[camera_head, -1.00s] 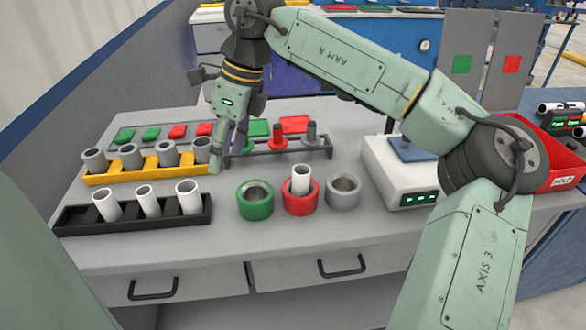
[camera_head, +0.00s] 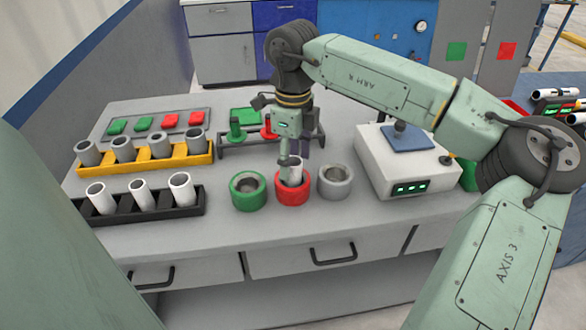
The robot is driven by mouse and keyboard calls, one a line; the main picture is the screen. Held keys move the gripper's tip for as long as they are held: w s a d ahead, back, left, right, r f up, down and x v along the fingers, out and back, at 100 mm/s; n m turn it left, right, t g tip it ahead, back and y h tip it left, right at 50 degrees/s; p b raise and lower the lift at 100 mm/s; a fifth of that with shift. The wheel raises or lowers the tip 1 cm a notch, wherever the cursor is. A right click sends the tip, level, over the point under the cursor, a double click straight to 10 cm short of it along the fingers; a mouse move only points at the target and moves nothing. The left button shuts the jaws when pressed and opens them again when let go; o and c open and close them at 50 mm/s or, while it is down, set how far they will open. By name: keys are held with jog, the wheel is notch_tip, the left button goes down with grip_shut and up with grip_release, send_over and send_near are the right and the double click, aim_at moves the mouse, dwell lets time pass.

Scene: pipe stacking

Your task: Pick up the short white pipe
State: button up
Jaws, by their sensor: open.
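A white pipe (camera_head: 294,174) stands upright in the red ring holder (camera_head: 291,197). Three more white pipes, a left one (camera_head: 97,196), a middle one (camera_head: 140,195) and a right one (camera_head: 182,190), lean in the black rack (camera_head: 160,212) at the front left. I cannot tell for sure which of them is the short one. My gripper (camera_head: 294,158) points down at the top of the pipe in the red holder. It is open, with one finger in front of the pipe and partly hiding it. Whether the fingers touch the pipe cannot be made out.
A green ring holder (camera_head: 248,190) and a grey one (camera_head: 334,182) flank the red one closely. Grey pipes stand in a yellow rack (camera_head: 178,162) at the left. A peg stand (camera_head: 228,152) is behind my gripper, and a white scale-like device (camera_head: 400,172) stands to the right.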

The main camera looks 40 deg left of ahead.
jog(key=shift+f, duration=1.05)
jog(key=c, duration=1.2)
jog(key=shift+r, duration=0.15)
jog(key=shift+r+b, duration=0.4)
jog(key=shift+r, duration=0.15)
jog(key=shift+s+d+r+b, duration=0.15)
jog(key=shift+r+b, duration=0.15)
jog(key=shift+r, duration=0.2)
jog(key=shift+s+r+b, duration=0.15)
jog(key=shift+r+b, duration=0.15)
jog(key=shift+r, duration=0.2)
jog(key=s+d+b, duration=0.1)
jog(key=s+d, duration=0.1)
jog(key=s, duration=0.2)
jog(key=s+d+r+b, duration=0.1)
jog(key=s+d+b, duration=0.1)
jog(key=s+d, duration=0.1)
jog(key=s+d+b, duration=0.1)
jog(key=s+d, duration=0.2)
jog(key=s, duration=0.3)
jog(key=shift+r, duration=0.35)
